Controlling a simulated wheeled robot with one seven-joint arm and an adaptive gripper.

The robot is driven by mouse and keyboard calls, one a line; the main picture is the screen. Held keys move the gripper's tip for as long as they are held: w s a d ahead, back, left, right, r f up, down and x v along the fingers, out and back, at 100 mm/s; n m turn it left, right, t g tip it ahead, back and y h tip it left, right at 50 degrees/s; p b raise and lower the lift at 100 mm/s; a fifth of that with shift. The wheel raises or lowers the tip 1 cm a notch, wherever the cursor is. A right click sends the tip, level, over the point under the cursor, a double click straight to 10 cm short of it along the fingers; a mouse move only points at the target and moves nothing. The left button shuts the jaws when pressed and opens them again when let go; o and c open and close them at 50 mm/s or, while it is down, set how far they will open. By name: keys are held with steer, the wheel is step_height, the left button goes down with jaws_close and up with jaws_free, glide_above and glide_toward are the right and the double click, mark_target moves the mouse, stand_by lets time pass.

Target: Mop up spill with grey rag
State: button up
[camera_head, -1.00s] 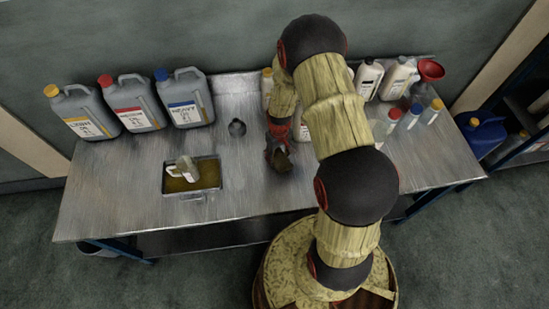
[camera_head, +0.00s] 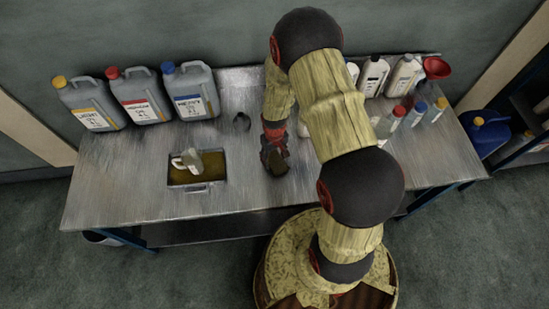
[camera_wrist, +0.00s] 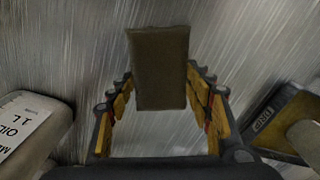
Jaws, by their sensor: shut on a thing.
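The grey rag looks like a brownish-grey folded block (camera_wrist: 160,68) in the wrist view, between the fingers of my gripper (camera_wrist: 160,105). In the head view my gripper (camera_head: 275,152) points down at the metal bench, right of the oil tray. It is shut on the rag, whose dark end (camera_head: 276,163) shows below the fingers. I cannot tell whether the rag touches the bench. No spill shows clearly; the arm and rag hide part of the bench.
Large canisters (camera_head: 140,98) stand back left; bottles (camera_head: 372,75) and a red funnel (camera_head: 436,67) back right. The front left bench is clear.

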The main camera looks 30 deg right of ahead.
step_height(320, 180, up, 6)
steer(key=p, duration=0.3)
steer(key=shift+f, duration=0.15)
steer(key=shift+s+a+m, duration=0.15)
steer(key=shift+s+m, duration=0.15)
steer(key=shift+s, duration=0.3)
steer(key=shift+m, duration=0.3)
steer(key=w+a+b, duration=0.1)
steer(key=w+b, duration=0.2)
steer(key=w+a+r+b, duration=0.1)
steer(key=b, duration=0.1)
steer(key=shift+w+a, duration=0.3)
steer(key=shift+a, duration=0.05)
steer(key=shift+n, duration=0.6)
steer(key=shift+w+a+f+b, duration=0.25)
steer(key=shift+w+a+b, duration=0.7)
steer(key=shift+b, duration=0.35)
steer(key=shift+w+a+f+b, duration=0.3)
steer(key=shift+w+a+b, duration=0.45)
steer(key=shift+a+b, duration=0.45)
steer(key=shift+w+a+f+b, duration=0.25)
steer(key=shift+w+a+b, duration=0.65)
steer(key=shift+b, duration=0.45)
